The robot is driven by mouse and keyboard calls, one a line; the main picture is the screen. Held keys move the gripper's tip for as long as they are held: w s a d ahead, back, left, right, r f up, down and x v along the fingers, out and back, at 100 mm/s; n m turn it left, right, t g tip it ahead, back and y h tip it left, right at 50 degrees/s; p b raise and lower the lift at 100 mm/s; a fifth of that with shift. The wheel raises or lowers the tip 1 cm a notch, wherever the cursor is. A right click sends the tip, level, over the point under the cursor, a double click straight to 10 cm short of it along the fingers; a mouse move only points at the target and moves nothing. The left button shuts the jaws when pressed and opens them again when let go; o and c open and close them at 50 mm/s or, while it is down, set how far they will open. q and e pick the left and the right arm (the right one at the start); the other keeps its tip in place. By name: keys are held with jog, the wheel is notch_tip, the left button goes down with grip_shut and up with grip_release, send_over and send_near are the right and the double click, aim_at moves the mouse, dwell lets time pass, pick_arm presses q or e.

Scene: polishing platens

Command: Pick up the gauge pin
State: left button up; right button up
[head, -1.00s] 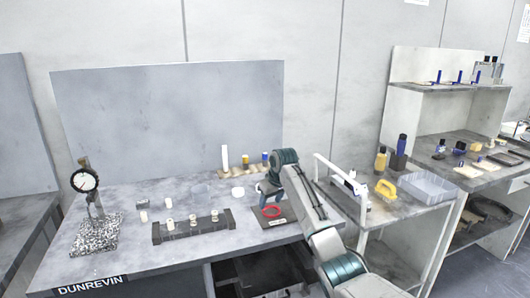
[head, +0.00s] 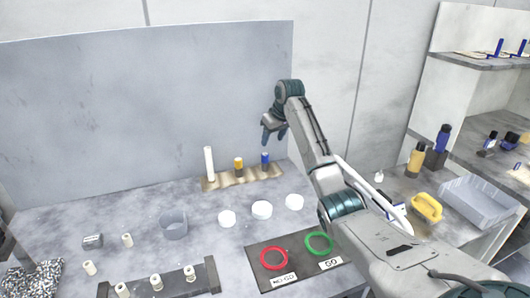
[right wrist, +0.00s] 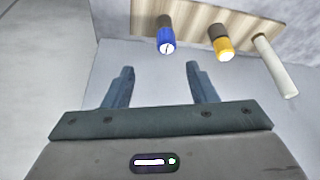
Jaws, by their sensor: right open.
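A wooden rack (head: 222,181) at the back of the table holds a white rod (head: 209,163), a yellow-and-dark piece (head: 239,167) and a blue-and-dark piece (head: 265,160). I cannot tell for sure which is the gauge pin. My right gripper (head: 273,136) hangs above the rack's blue end. In the right wrist view it (right wrist: 160,69) is open and empty; the blue piece (right wrist: 166,40) lies beyond the gap between its fingers, apart from them. The yellow piece (right wrist: 222,43) and white rod (right wrist: 273,65) are further right. My left gripper is out of view.
A dark mat (head: 263,265) bears a red ring (head: 273,257) labelled NO-GO and a green ring (head: 319,243) labelled GO. A panel (head: 150,110) rises behind the table.

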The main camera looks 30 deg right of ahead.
aim_at(265, 154)
jog(key=p+x, duration=0.1)
jog(key=x, duration=0.3)
jog(key=shift+a+f, duration=0.15)
jog(key=shift+f, duration=0.05)
jog(key=x, duration=0.1)
jog(key=p+x, duration=0.1)
jog(key=x, duration=0.1)
jog(key=p+x, duration=0.1)
jog(key=x, duration=0.1)
jog(key=shift+a, duration=0.35)
jog(key=shift+w+f, duration=0.1)
jog(key=shift+f, duration=0.2)
jog(key=c, duration=1.1)
